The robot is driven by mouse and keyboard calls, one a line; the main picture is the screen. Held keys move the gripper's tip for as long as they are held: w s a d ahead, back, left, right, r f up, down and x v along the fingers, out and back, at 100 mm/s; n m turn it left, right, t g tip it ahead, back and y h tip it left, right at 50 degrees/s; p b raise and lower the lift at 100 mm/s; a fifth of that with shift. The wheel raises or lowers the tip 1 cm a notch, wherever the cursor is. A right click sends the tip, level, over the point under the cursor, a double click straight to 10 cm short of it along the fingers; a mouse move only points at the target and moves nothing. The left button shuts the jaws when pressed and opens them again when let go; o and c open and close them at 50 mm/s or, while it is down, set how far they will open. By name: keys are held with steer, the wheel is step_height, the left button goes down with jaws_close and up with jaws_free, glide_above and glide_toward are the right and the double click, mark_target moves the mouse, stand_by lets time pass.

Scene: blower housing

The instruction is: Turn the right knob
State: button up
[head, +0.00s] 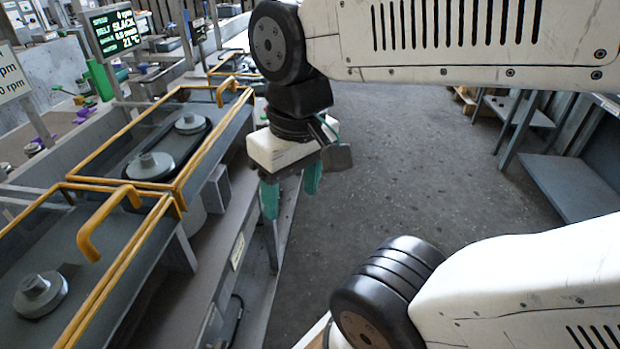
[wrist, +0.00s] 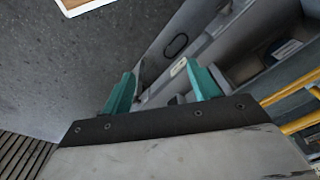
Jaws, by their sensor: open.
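I cannot single out a right knob with certainty in either view. My gripper (head: 290,196) has two teal fingers that point down, apart and empty, over the floor side of the machine bench. It also shows in the wrist view (wrist: 160,78), with a gap between the fingers and nothing held. Grey round hubs sit on the machine deck left of my gripper: a near one (head: 40,293), a middle one (head: 150,165) and a far one (head: 190,123). My gripper touches none of them.
Yellow guard frames (head: 112,187) with raised handles stand over the deck. A green cylinder (head: 100,79) and a purple part (head: 39,127) are at the left. Open floor (head: 420,170) lies right of the bench; a grey shelf (head: 570,185) stands far right.

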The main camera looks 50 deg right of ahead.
steer(key=w+d+f+m+y, duration=0.3)
steer(key=w+f+m+y, duration=0.25)
steer(key=w, duration=0.25)
steer(key=w+d+f+m+y, duration=0.2)
steer(key=w+f+m+y, duration=0.35)
steer(key=w+y, duration=0.2)
steer(key=w+d+f+m+t+h, duration=0.1)
steer(key=w+d+f+m+t, duration=0.1)
steer(key=d+f+m+t, duration=0.6)
steer(key=w+d+f+m+t+h, duration=0.1)
steer(key=w+d+f+m+t, duration=0.2)
steer(key=d+f+m+t, duration=0.5)
steer(key=w+a+n+g, duration=0.1)
steer(key=w+a+g, duration=0.1)
steer(key=w, duration=0.4)
steer(key=shift+a+r+n+g, duration=0.3)
steer(key=shift+a+r, duration=0.15)
steer(key=c, duration=1)
